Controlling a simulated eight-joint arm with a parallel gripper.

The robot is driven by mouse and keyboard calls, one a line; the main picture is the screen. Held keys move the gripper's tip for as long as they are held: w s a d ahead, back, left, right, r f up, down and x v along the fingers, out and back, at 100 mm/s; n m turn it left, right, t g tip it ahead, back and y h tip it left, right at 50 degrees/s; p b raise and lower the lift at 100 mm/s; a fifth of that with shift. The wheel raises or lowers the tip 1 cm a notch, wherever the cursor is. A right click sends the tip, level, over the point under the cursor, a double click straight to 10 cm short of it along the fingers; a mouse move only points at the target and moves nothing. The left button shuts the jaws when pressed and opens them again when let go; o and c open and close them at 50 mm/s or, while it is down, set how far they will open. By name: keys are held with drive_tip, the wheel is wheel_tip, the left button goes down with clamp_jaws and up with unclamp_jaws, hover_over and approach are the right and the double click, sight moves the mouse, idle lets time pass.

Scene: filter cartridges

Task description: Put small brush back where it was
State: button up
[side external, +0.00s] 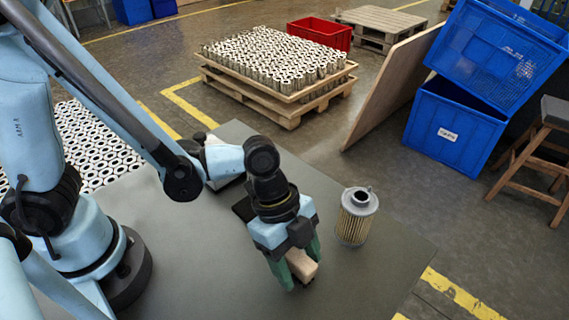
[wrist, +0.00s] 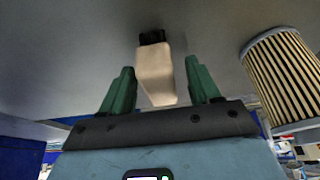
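The small brush has a pale wooden body (side external: 303,265) and dark bristles, which show at its far end in the wrist view (wrist: 152,38). My gripper (side external: 297,262) is low over the grey table, with its green fingers on either side of the brush. In the wrist view my gripper (wrist: 160,82) is open, with a gap between the wood and the right finger; the left finger is close to the wood. In the side view the near finger and gripper body hide part of the brush. I cannot tell whether the brush touches the table.
A filter cartridge (side external: 355,222) stands upright on the table (side external: 205,275), right of my gripper; it also shows in the wrist view (wrist: 280,75). A dark flat item (side external: 243,209) lies partly hidden behind my gripper. The table's front is clear. Pallets and blue crates (side external: 455,125) stand beyond it.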

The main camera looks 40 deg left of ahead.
drive_tip(key=shift+r, duration=0.1)
drive_tip(key=v, duration=1.2)
drive_tip(key=w+a+n+t+y, duration=0.2)
drive_tip(key=a+n+t, duration=0.1)
drive_tip(key=a+n, duration=0.6)
drive_tip(key=w+a+r+n+t+y, duration=0.1)
drive_tip(key=a+n+t, duration=0.3)
drive_tip(key=a+n, duration=0.5)
drive_tip(key=shift+w+r+y, duration=0.35)
drive_tip(key=shift+w+y, duration=0.35)
